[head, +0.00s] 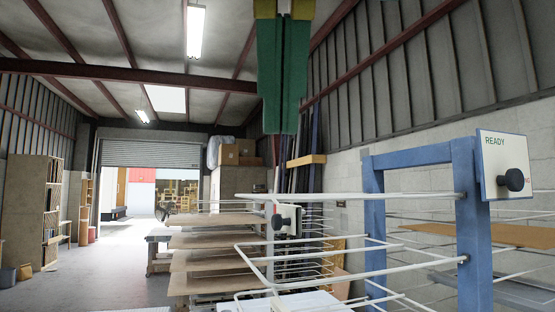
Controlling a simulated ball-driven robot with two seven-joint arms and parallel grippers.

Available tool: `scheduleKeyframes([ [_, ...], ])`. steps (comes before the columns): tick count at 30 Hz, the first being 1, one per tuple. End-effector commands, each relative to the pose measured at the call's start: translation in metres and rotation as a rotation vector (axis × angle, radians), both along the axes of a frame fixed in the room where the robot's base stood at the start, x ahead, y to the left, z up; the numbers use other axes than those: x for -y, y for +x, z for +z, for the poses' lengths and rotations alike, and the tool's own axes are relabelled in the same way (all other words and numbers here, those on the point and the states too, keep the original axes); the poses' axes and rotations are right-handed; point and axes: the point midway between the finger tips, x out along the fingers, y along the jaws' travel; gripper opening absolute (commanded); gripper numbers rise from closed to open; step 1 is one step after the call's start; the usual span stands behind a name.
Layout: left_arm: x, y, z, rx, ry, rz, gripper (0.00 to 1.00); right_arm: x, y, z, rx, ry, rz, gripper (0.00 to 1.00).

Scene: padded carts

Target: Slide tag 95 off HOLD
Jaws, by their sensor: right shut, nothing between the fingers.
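A white sign board (492,155) is fixed to the top of a blue post at the right. It reads READY in green at its upper left. A black knob (515,180) stands out from its lower right, and a scrap of red lettering shows beside it. I cannot read HOLD or any number 95. A smaller white plate (293,212) with a black knob (276,224) sits on the middle rack. My right gripper (284,132) hangs from the top centre, its green fingers together and empty, well left of the sign. My left gripper is not in view.
A blue-framed rack (375,210) with white wire shelves (350,250) fills the lower right. Brown boards (205,263) lie on stacked shelves left of centre. A wooden shelf unit (36,200) stands at the far left. The floor (100,275) at left is mostly clear.

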Motion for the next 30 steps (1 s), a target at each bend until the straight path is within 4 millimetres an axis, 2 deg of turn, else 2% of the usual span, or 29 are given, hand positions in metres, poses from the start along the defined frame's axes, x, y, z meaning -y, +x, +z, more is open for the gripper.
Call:
scheduleKeyframes([
  [3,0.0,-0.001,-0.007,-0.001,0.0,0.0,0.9,0.0,0.012,-0.017,-0.005,-0.002,0.001,0.0],
  [14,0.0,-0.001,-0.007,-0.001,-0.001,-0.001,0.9,-0.001,0.061,-0.073,-0.006,-0.002,0.002,0.0],
  [21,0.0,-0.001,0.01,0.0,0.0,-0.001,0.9,-0.002,0.092,-0.073,-0.003,0.001,0.002,0.0],
  [30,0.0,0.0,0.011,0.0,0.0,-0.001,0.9,-0.002,0.099,-0.076,-0.002,-0.001,0.002,0.0],
])
